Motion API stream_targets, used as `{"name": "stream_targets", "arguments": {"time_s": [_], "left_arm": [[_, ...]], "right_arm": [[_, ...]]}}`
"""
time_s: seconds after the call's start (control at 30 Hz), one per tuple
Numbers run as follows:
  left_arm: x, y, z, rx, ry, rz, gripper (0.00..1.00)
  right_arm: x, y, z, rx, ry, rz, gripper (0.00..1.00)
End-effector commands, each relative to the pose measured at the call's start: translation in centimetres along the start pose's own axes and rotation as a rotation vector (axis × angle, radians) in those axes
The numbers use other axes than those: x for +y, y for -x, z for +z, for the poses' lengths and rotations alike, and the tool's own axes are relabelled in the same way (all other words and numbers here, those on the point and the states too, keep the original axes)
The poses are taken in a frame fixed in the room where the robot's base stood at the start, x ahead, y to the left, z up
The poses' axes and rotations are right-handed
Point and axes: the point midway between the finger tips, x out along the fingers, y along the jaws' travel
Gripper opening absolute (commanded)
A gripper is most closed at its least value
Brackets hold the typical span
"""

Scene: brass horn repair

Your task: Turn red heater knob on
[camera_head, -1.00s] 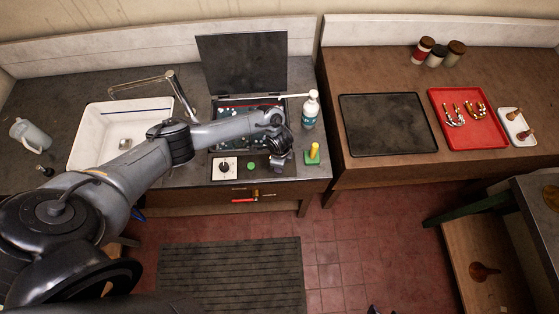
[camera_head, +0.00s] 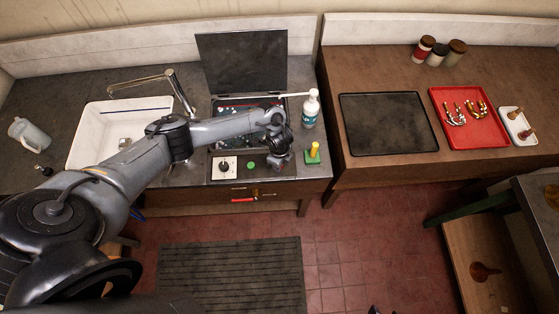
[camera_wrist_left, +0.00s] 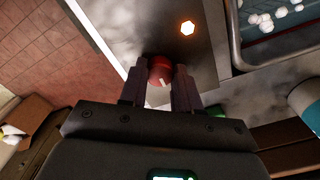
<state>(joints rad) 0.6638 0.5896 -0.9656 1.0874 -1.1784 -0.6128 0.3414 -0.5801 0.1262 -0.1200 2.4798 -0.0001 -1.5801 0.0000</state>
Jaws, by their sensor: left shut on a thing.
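The red heater knob (camera_wrist_left: 160,68) is a round red knob with a pale mark on its face, on the grey panel in the left wrist view. My left gripper (camera_wrist_left: 160,84) is shut on it, one finger on each side. In the head view my left gripper (camera_head: 280,162) is down at the front right of the sink counter and hides the knob. An orange hexagonal light (camera_wrist_left: 187,28) glows on the panel beside the knob in the left wrist view.
A white plate with a black knob (camera_head: 224,168) and a green button (camera_head: 251,164) lie left of my gripper. A basin with an open dark lid (camera_head: 243,62) stands behind. A spray bottle (camera_head: 311,108) and a yellow-handled item on a green base (camera_head: 313,153) stand to the right.

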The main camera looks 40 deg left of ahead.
Motion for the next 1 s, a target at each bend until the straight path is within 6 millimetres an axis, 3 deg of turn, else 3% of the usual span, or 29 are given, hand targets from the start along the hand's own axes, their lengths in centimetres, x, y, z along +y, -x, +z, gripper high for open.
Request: {"name": "stream_targets", "arguments": {"time_s": [0.07,0.1,0.27,0.67,1.0], "left_arm": [[0.0,0.1,-0.1,0.002,-0.002,0.000,0.01],[0.0,0.1,-0.1,0.002,-0.002,0.000,0.33],[0.0,0.1,-0.1,0.001,-0.001,0.000,0.57],[0.0,0.6,0.0,0.001,0.001,0.000,0.57],[-0.1,5.7,0.0,0.001,-0.001,-0.004,0.57]], "right_arm": [[0.0,0.0,0.0,0.000,-0.001,-0.001,0.43],[0.0,0.0,0.0,0.000,-0.002,-0.001,0.43],[-0.1,0.0,-0.1,0.001,-0.005,-0.004,0.43],[-0.2,0.1,-0.1,0.002,-0.009,-0.007,0.43],[-0.1,0.7,-0.3,0.002,-0.006,-0.005,0.43]]}}
